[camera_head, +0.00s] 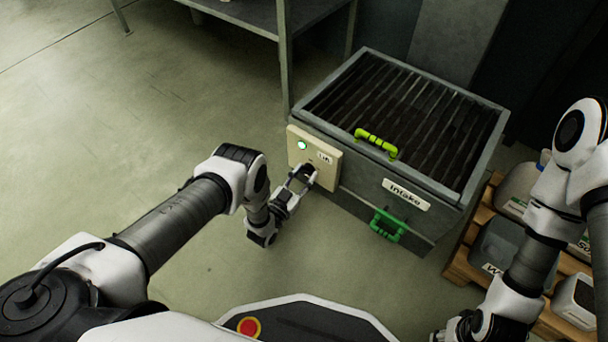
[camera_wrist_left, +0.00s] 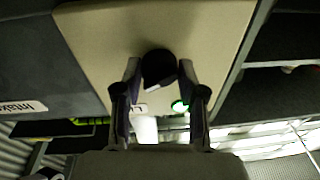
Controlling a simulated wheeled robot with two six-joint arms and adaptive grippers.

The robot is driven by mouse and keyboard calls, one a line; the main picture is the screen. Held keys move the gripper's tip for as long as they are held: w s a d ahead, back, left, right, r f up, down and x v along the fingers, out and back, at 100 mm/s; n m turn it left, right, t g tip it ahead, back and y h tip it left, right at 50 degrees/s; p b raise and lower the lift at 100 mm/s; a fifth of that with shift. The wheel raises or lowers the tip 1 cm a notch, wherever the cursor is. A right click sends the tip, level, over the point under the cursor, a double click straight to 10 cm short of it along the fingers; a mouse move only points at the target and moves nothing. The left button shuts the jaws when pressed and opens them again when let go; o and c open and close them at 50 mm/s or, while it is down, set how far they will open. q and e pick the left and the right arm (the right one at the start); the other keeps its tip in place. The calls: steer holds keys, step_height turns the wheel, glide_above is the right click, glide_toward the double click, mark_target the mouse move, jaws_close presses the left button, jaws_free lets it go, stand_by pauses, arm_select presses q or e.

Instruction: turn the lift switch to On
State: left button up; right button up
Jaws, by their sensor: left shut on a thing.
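The lift switch is a black round knob (camera_wrist_left: 158,66) on a beige control panel (camera_head: 326,156) fixed to the intake box. My left gripper (camera_head: 301,178) reaches the panel from the front left. In the left wrist view its two fingers (camera_wrist_left: 159,78) are shut on the knob, one on each side. A small white mark shows on the knob's edge; which setting it points to cannot be read. A green lamp (camera_head: 302,146) glows on the panel beside a "Lift" label (camera_head: 325,158). My right gripper (camera_head: 466,328) is partly in view at the bottom edge, its jaws unclear.
A pallet (camera_head: 462,264) with containers stands at the right. A metal table (camera_head: 262,16) stands behind. The floor at left is clear.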

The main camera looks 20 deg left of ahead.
arm_select(q)
steer(key=shift+d, duration=0.1)
steer(key=o, duration=1.1)
steer(key=shift+o, duration=0.2)
steer(key=r+v, duration=0.1)
steer(key=v, duration=0.6)
steer(key=shift+s+f, duration=0.2)
steer(key=shift+f, duration=0.35)
